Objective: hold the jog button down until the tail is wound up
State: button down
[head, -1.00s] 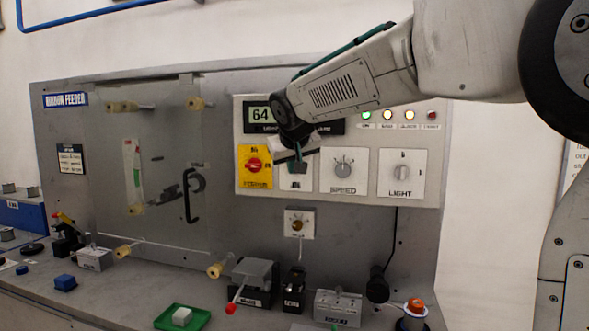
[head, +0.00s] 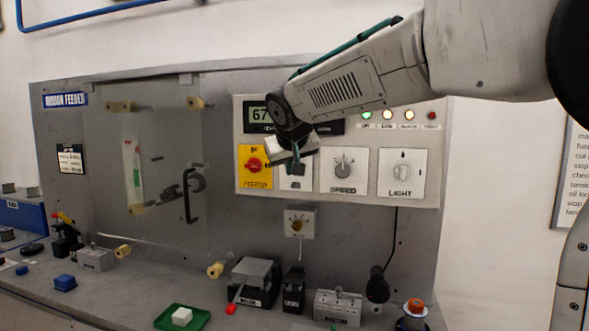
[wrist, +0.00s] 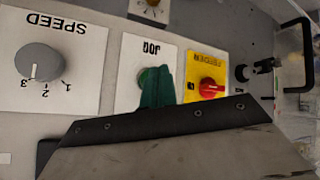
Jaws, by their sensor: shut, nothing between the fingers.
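The jog plate (wrist: 128,62), white and marked JOG, sits between the speed dial and the yellow feeder plate. Its green button (wrist: 143,76) shows only in part, with my fingertips over the rest. My gripper (wrist: 158,88) is shut and empty, its green fingertips in front of the button; I cannot tell whether they press it. In the head view my gripper (head: 296,157) hides the upper part of the jog plate (head: 296,183). A thin pale strand, perhaps the tail (head: 140,242), runs between the yellowish rollers low on the feeder.
The display (head: 259,114) reads 67. The feeder switch (head: 254,164), speed dial (head: 343,169) and light knob (head: 401,171) flank the jog plate. A black door handle (head: 188,195) sticks out at left. The bench below holds a green tray (head: 200,319) and several small fixtures.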

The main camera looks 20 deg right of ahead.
jog(key=s+a, duration=0.1)
jog(key=s, duration=0.1)
jog(key=s+a, duration=0.2)
dwell(0.3)
dwell(0.8)
jog(key=s+d+f+g+y, duration=0.1)
jog(key=s+f, duration=0.5)
jog(key=s, duration=0.6)
jog(key=s+d+f+g+y, duration=0.1)
jog(key=s+f+g, duration=0.3)
jog(key=s+f, duration=0.3)
jog(key=s+d+f+g+y, duration=0.1)
jog(key=s+f, duration=0.6)
jog(key=s, duration=1)
jog(key=shift+d+g, duration=0.6)
jog(key=shift+g, duration=0.3)
jog(key=shift+s+f, duration=0.1)
